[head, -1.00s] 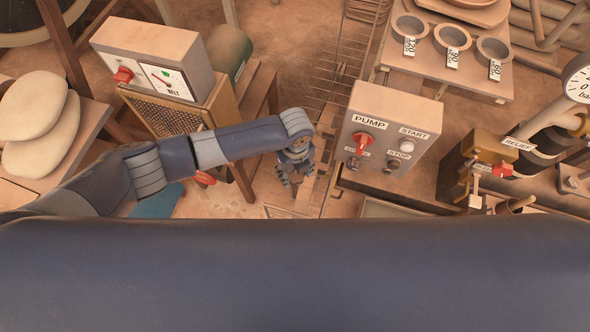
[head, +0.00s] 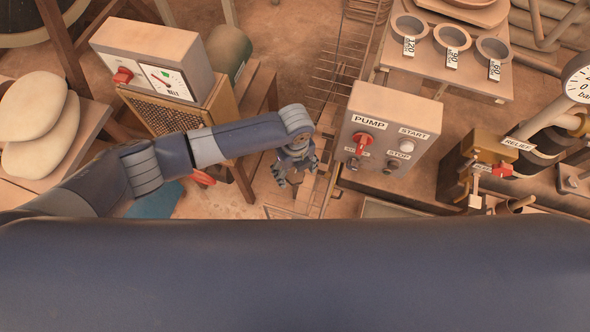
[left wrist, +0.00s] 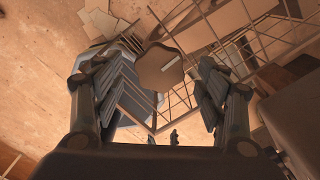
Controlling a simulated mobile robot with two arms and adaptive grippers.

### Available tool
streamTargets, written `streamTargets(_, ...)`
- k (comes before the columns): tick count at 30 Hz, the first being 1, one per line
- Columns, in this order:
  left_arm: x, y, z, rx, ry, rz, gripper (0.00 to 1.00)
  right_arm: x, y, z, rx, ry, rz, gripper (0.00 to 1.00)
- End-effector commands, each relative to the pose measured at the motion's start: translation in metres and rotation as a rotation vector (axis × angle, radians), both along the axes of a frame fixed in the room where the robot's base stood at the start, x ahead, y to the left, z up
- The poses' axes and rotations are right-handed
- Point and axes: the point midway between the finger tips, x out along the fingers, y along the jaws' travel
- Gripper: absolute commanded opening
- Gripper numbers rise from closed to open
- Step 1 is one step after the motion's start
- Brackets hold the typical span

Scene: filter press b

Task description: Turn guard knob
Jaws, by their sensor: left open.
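A brown lobed knob (left wrist: 160,70) with a pale bar on its face shows in the left wrist view, beyond my left fingertips and between them. It stands in front of a wire grid guard (left wrist: 255,40). My left gripper (left wrist: 155,90) is open and empty, with its two fingers apart on either side of the knob in that picture. I cannot tell the exact distance between them. In the head view my left gripper (head: 295,172) points down beside the pump box, above the wire guard (head: 328,85). The knob is not clearly seen there. My right gripper is not in view.
The pump box (head: 390,135), with a red switch and buttons, stands right of my left gripper. A belt control box (head: 155,60) with a dial stands to the left. A relief valve with a red handle (head: 502,170) is further right.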

Motion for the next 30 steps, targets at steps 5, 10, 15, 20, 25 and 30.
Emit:
streamTargets(5, 0.001, 0.000, 0.037, -0.003, -0.004, -0.002, 0.67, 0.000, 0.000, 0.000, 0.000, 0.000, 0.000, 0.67)
streamTargets(10, 0.001, -0.001, 0.073, -0.003, -0.003, -0.002, 0.67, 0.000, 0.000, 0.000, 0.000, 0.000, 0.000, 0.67)
streamTargets(15, 0.001, 0.000, 0.097, -0.002, -0.001, -0.002, 0.67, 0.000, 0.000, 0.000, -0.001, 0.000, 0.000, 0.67)
streamTargets(20, 0.001, 0.000, 0.106, -0.001, -0.002, -0.001, 0.67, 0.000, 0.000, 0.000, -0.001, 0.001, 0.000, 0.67)
streamTargets(25, 0.000, 0.000, 0.107, -0.001, 0.000, -0.001, 0.67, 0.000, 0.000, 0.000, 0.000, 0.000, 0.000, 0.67)
streamTargets(30, 0.000, 0.000, 0.107, -0.001, 0.000, -0.001, 0.67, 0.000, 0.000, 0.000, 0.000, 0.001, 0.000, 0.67)
